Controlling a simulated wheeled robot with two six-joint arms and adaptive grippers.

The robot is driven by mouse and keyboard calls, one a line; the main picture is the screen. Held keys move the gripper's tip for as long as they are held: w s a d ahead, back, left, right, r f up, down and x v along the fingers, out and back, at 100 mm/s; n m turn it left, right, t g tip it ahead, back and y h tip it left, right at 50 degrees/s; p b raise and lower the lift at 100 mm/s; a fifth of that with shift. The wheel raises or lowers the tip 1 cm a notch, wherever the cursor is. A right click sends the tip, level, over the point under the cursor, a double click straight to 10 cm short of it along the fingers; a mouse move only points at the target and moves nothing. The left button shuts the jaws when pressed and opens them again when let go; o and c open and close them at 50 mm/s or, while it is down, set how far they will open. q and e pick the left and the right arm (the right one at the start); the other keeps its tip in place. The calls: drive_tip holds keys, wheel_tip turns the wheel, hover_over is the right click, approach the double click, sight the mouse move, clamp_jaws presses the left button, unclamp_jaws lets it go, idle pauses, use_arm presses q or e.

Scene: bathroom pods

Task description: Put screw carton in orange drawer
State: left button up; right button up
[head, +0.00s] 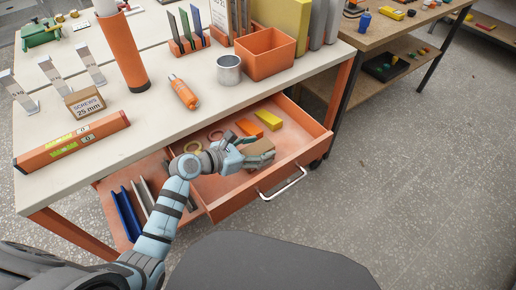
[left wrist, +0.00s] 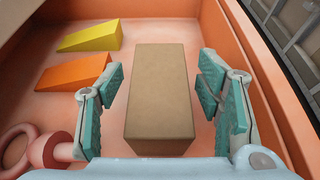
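A plain brown carton (head: 262,147) lies in the open orange drawer (head: 292,150). In the left wrist view the carton (left wrist: 160,95) fills the middle, resting on the drawer floor. My left gripper (left wrist: 160,102) is open, with one teal finger on each side of the carton and a small gap at both sides. In the head view my left gripper (head: 246,152) is low inside the drawer at the carton. A small brown box lettered "SCREWS 25 mm" (head: 85,103) stands on the bench top at the left. My right gripper is not in view.
In the drawer lie a yellow wedge (head: 269,119), an orange wedge (head: 248,127) and rings (head: 215,135). The bench top (head: 150,115) bears a level (head: 72,140), an orange bottle (head: 183,92), a metal cup (head: 229,69) and an orange bin (head: 266,54). The floor at right is clear.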

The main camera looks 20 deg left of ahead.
use_arm(q)
drive_tip(key=shift+r, duration=0.2)
drive_tip(key=p+v, duration=0.3)
drive_tip(key=v, duration=0.9)
drive_tip(key=shift+p, duration=0.3)
